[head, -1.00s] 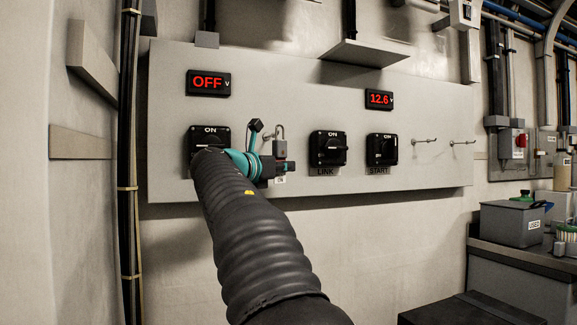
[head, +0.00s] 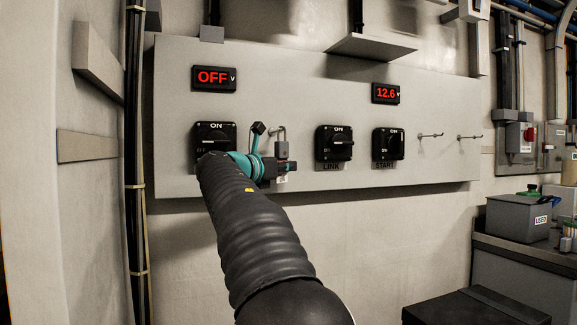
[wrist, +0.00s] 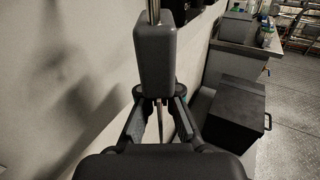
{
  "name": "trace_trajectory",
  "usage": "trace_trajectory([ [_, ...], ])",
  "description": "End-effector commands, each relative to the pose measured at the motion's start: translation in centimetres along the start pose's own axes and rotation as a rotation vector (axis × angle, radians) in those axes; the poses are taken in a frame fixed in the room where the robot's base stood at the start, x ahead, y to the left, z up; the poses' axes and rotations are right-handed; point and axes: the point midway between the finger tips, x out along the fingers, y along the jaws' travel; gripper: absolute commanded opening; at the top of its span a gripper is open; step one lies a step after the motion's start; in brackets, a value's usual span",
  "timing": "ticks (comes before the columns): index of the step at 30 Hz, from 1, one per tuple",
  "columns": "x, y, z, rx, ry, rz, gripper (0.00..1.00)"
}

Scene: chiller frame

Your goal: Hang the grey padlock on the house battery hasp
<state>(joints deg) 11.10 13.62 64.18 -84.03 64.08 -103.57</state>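The grey padlock (head: 282,151) is upright in front of the panel, right of the leftmost ON switch (head: 214,133). In the wrist view its body (wrist: 153,52) is upright with the shackle at the top edge. My gripper (wrist: 157,95) has its two fingers closed on the padlock's lower end; in the head view the gripper (head: 283,169) is partly hidden. A peg shows by the shackle; I cannot tell whether the shackle is around it. My arm covers the leftmost switch's lower part and label, and I cannot make out its hasp.
The grey panel (head: 400,170) also bears the LINK switch (head: 334,145), the START switch (head: 388,145) and two empty pegs (head: 430,135) at right. The leftmost display reads OFF, the other 12.6. A shelf (head: 370,47) juts out above. A USED bin (head: 518,217) stands at right.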

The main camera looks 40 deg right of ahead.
Motion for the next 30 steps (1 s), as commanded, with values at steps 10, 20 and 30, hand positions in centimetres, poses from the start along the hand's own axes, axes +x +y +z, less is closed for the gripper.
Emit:
trace_trajectory([
  [10,0.0,0.0,0.1,0.001,-0.001,0.000,0.00],
  [20,0.0,0.0,0.0,0.001,0.000,0.000,0.35],
  [30,-1.4,0.1,0.1,0.000,0.000,0.003,0.35],
])
